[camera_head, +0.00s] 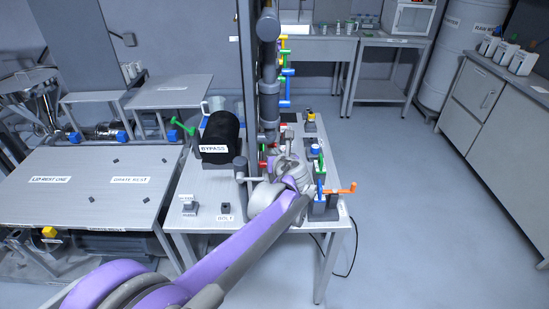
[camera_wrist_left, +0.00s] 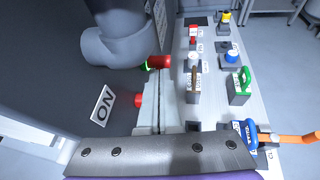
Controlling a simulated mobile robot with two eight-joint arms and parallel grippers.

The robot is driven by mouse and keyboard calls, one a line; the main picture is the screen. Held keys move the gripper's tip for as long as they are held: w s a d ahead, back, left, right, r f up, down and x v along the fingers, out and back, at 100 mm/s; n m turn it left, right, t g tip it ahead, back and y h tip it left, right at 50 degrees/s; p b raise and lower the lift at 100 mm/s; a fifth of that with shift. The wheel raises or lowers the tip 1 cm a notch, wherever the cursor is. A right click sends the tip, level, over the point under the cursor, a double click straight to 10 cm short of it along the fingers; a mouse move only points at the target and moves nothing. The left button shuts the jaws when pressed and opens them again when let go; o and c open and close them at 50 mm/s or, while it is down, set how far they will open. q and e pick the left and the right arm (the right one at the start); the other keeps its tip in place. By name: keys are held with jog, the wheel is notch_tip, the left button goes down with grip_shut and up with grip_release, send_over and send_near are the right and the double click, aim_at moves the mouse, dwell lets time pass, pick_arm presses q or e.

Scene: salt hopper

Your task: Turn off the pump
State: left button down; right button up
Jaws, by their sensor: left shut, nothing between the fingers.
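My left gripper (camera_head: 268,160) is at the dark panel beside the bench in the head view; its arm hides part of that area. In the left wrist view the pale fingers (camera_wrist_left: 157,90) are shut and empty, pointing toward a red knob (camera_wrist_left: 159,62) with a green-lit ring under a grey pipe elbow. A second red button (camera_wrist_left: 139,100) is on the panel just left of the fingers, beside a sign (camera_wrist_left: 103,104) that reads upside down, likely "ON". I cannot tell whether the fingertips touch the red knob. The pump itself is not clearly identifiable.
The bench holds a black BYPASS cylinder (camera_head: 220,137), a green-handled valve (camera_wrist_left: 240,82), a blue valve (camera_wrist_left: 246,133) with an orange handle (camera_wrist_left: 300,138), and small yellow, blue and red controls. A vertical grey pipe (camera_head: 268,80) rises behind. Floor at right is clear.

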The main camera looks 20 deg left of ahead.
pick_arm(q)
jog(key=shift+w+a+b, duration=0.2)
jog(key=shift+w+b, duration=0.05)
jog(key=shift+w, duration=0.35)
jog(key=shift+w+a+b, duration=0.15)
jog(key=shift+w+b, duration=0.1)
jog(key=shift+w, duration=0.35)
jog(key=shift+w+a+f, duration=0.1)
jog(key=shift+w, duration=0.05)
jog(key=v, duration=1.1)
jog(key=shift+b, duration=0.35)
jog(key=shift+w+f, duration=0.1)
jog(key=shift+f, duration=0.1)
